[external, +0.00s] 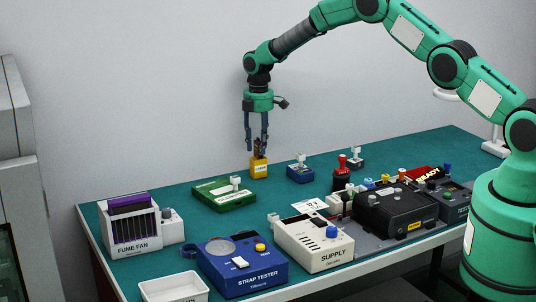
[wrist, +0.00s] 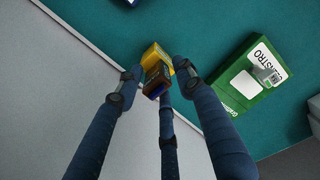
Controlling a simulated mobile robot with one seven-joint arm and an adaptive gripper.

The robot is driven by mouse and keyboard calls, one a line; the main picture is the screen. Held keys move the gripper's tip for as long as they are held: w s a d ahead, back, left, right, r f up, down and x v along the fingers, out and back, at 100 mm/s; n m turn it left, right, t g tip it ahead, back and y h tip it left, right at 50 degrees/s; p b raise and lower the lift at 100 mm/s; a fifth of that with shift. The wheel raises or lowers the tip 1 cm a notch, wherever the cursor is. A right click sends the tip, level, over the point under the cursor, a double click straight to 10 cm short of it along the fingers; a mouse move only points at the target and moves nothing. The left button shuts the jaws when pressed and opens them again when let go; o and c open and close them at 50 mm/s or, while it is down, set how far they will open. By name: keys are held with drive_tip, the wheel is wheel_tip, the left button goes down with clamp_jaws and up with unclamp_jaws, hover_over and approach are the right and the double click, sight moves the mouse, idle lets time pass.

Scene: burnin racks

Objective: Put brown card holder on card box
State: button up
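The brown card holder (external: 259,146) is on or just above the top of the yellow box (external: 259,168), which I take as the card box; its label is too small to read surely. In the wrist view the brown holder (wrist: 156,77) overlaps the near part of the yellow box (wrist: 155,55). Contact between the two cannot be told. My gripper (external: 257,146) points straight down over the box. Its dark blue fingers (wrist: 158,78) stand around the holder, with gaps showing at the left and right fingertips, so it looks open.
A green box (external: 224,193) lies to the left of the yellow box, and a small blue device (external: 300,172) stands to its right. The fume fan (external: 132,225), strap tester (external: 243,262), supply unit (external: 314,242) and black case (external: 395,210) line the front. Teal table is bare behind.

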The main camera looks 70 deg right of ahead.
sight(259, 141)
wheel_tip(259, 141, up, 10)
drive_tip(key=shift+r, duration=0.1)
idle(0.4)
idle(0.5)
